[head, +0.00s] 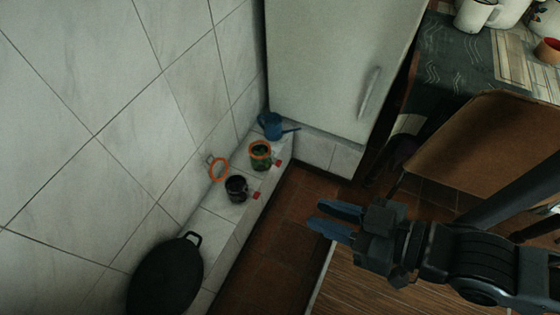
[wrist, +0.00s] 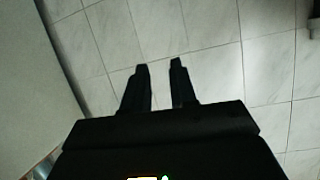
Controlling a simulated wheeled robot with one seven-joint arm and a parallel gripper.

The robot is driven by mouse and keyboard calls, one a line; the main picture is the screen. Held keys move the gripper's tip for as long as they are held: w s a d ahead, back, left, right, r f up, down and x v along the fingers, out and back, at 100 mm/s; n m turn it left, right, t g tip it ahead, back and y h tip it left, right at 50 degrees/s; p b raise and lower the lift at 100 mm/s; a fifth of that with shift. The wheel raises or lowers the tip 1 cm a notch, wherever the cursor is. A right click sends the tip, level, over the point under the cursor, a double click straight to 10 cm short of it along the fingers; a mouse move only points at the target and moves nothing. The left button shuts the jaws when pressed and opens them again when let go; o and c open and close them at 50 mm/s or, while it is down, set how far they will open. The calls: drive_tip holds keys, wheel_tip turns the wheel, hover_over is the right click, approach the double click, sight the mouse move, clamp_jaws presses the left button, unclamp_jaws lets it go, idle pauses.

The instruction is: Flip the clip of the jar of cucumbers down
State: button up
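A jar with green contents (head: 260,160), which looks like the jar of cucumbers, stands on the tiled ledge with an orange ring around its top. A small red piece (head: 278,162) shows at its right side; I cannot tell how the clip sits. My gripper (head: 318,217) is to the right of the jar and lower in the head view, apart from it. Its two fingers have a gap with nothing between them. In the wrist view the gripper (wrist: 160,66) points at pale wall tiles, and no jar shows there.
A dark jar (head: 237,190) stands nearby, with an orange-ringed lid (head: 219,169) tipped up at its left. A blue watering can (head: 271,124) stands behind. A black pan (head: 166,276) leans at the front. A white cabinet (head: 335,65) and a chair (head: 490,150) bound the space.

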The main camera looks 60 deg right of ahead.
drive_tip(key=w+d+f+m+g+b, duration=0.1)
drive_tip(key=w+f, duration=0.1)
drive_tip(key=f, duration=0.3)
drive_tip(key=w+d+f+m+g+h+b, duration=0.1)
drive_tip(key=w+f+m, duration=0.1)
drive_tip(key=f, duration=0.3)
drive_tip(key=w+d+f+m+g+b, duration=0.1)
drive_tip(key=w+d+f+m, duration=0.1)
drive_tip(key=f, duration=0.4)
drive_tip(key=shift+w+d+g+h, duration=0.1)
drive_tip(key=shift+w+g+h, duration=0.2)
drive_tip(key=shift+w, duration=0.35)
clamp_jaws()
drive_tip(key=w+d+f+m+g+b, duration=0.35)
drive_tip(key=w+d+f, duration=0.35)
drive_tip(key=f, duration=0.3)
drive_tip(key=w+d+f+m+g+y+b, duration=0.1)
drive_tip(key=w+d+m+g+b, duration=0.1)
drive_tip(key=d, duration=0.8)
drive_tip(key=w+d+f+m+g+y+b, duration=0.1)
drive_tip(key=w+d+m, duration=0.3)
drive_tip(key=d, duration=0.6)
drive_tip(key=shift+w+d+f+m+g+b, duration=0.15)
drive_tip(key=shift+w+f+m+g+b, duration=0.25)
drive_tip(key=shift+m+g+b, duration=0.65)
drive_tip(key=shift+t, duration=0.3)
